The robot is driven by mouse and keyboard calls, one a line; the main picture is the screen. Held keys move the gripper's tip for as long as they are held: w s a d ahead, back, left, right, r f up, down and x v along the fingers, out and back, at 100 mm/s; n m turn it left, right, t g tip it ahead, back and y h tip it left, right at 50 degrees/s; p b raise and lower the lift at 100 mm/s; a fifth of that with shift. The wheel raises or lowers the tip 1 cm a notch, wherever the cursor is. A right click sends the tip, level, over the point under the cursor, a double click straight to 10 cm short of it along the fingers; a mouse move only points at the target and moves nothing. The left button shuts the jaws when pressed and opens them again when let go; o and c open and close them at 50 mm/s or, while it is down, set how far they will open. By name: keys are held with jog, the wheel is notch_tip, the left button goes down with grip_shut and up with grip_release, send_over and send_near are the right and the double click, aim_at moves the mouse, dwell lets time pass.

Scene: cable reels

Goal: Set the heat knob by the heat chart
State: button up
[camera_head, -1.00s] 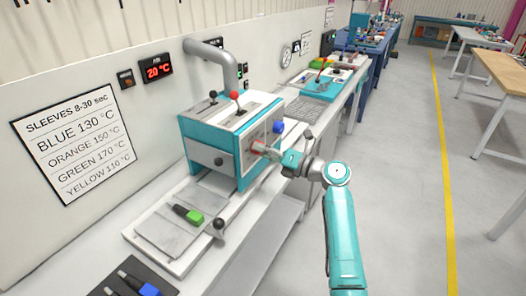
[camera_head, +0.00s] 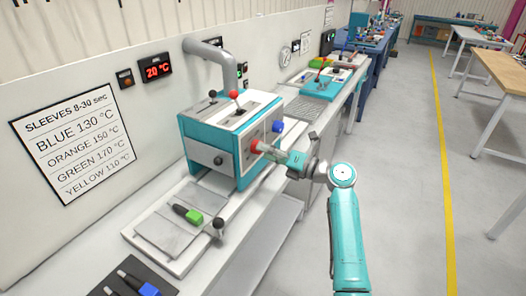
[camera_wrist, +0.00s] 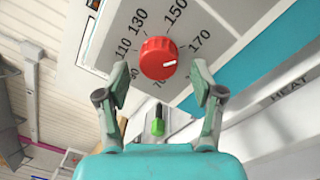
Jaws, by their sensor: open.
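The red heat knob (camera_wrist: 158,58) is on the machine's (camera_head: 210,160) light front panel. Its white mark points right in the wrist view, near the 170 side of the scale and slightly below that number. My gripper (camera_wrist: 161,76) is open. Its fingers stand apart on either side below the knob, and nothing is held. In the head view my gripper (camera_head: 272,152) is just right of the knob (camera_head: 255,146). The heat chart (camera_head: 75,143) on the wall reads blue 130, orange 150, green 170, yellow 110 °C. A piece with a green end (camera_head: 195,217) lies on the machine's front plate.
A blue knob (camera_head: 278,126) sits on the same panel, right of the red one. Red-topped and black-topped levers are on the machine's top. A dark mat (camera_head: 105,288) with blue-ended pieces lies at the near left. The aisle to the right is clear.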

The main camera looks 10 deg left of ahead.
jog(key=v, duration=1)
jog(key=shift+d, duration=0.2)
